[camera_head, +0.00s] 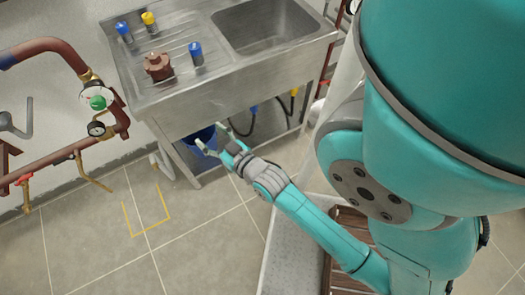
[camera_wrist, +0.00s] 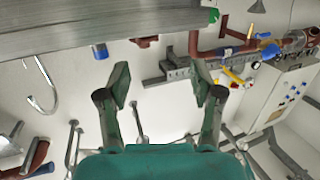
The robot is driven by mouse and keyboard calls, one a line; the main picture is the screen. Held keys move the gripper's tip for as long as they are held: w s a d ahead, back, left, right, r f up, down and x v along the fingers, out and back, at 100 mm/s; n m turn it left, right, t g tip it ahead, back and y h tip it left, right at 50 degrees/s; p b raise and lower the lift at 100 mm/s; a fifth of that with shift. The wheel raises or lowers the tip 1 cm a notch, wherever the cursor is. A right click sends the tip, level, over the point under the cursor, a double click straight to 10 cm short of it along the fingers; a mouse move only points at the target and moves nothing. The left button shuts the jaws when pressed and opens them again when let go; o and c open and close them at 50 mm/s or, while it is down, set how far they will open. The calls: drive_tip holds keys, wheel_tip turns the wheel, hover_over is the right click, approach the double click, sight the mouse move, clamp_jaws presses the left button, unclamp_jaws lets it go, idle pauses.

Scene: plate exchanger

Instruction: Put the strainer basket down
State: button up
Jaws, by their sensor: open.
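My gripper (camera_head: 210,136) is open in front of the steel sink unit (camera_head: 240,75), near its lower opening and close to a blue bucket (camera_head: 200,138). In the wrist view the two fingers of my gripper (camera_wrist: 161,80) are spread apart with nothing between them. I cannot make out a strainer basket in either view. A brown, round, knobbed part (camera_head: 158,66) stands on the sink's ribbed drainboard, apart from my gripper.
Two blue-capped items (camera_head: 195,53) (camera_head: 124,32) and a yellow-capped one (camera_head: 149,21) stand on the drainboard. The sink basin (camera_head: 262,25) looks empty. Brown pipes with gauges (camera_head: 97,128) are at left. A yellow outline (camera_head: 147,215) marks clear floor. A wooden slatted thing (camera_head: 345,245) lies below my arm.

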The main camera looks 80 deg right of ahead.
drive_tip(key=s+a+r+n+y, duration=0.1)
drive_tip(key=s+a+n+y, duration=0.2)
drive_tip(key=s+a, duration=0.6)
drive_tip(key=s+a+r+n+y, duration=0.2)
drive_tip(key=s+a+y, duration=0.3)
drive_tip(key=s+a, duration=0.4)
drive_tip(key=shift+s+a+r+n+y, duration=0.3)
drive_tip(key=shift+n+y, duration=0.1)
drive_tip(key=shift+n, duration=0.2)
drive_tip(key=shift+w, duration=0.1)
